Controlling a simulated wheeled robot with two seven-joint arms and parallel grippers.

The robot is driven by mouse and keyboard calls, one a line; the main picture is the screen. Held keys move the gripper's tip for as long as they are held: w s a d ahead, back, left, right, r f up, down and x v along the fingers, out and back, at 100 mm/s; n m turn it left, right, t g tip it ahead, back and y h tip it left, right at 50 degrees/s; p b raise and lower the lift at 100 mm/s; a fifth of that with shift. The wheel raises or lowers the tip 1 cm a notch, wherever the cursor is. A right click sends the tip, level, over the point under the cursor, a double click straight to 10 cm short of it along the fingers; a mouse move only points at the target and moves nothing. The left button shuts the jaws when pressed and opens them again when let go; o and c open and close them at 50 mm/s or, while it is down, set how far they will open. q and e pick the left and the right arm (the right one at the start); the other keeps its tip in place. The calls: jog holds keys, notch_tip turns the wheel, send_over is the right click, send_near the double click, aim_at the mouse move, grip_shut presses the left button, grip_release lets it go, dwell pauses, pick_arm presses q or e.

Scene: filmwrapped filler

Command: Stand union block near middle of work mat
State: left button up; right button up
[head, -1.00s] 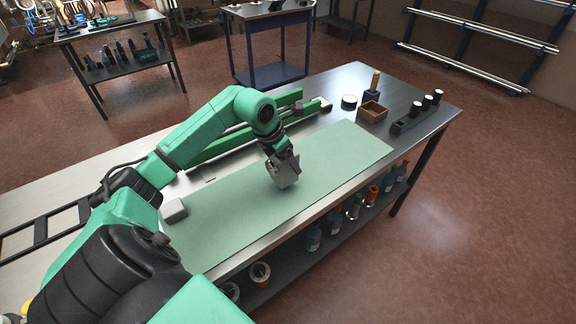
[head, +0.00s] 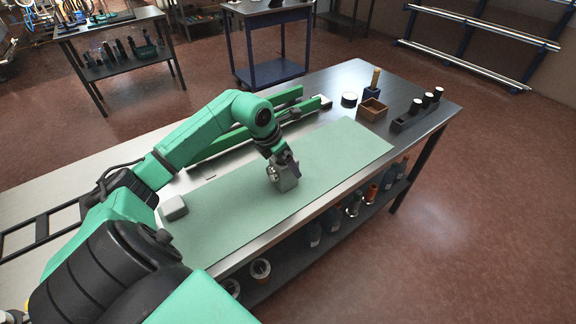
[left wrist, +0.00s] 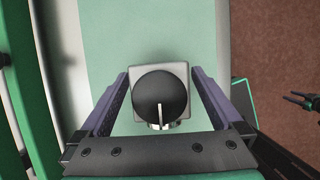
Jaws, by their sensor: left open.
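The union block (head: 288,184), a grey block, stands upright on the green work mat (head: 330,165), around its middle. In the left wrist view it shows from above as a grey square (left wrist: 180,73) under a dark round part with a bright metal piece. My left gripper (head: 284,172) is over the block. Its fingers (left wrist: 160,100) are open, one on each side of the block, with a gap visible at both sides. My right gripper (left wrist: 296,101) appears small at the right edge of the left wrist view, over the floor, its two fingers apart.
A pale rounded block (head: 173,208) sits at the mat's left end. A green rail fixture (head: 225,145) runs behind the mat. The mat's right part is clear.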

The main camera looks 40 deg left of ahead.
pick_arm(q)
jog(key=b+v, duration=0.2)
jog(key=v, duration=0.8)
jog(key=shift+s, duration=0.1)
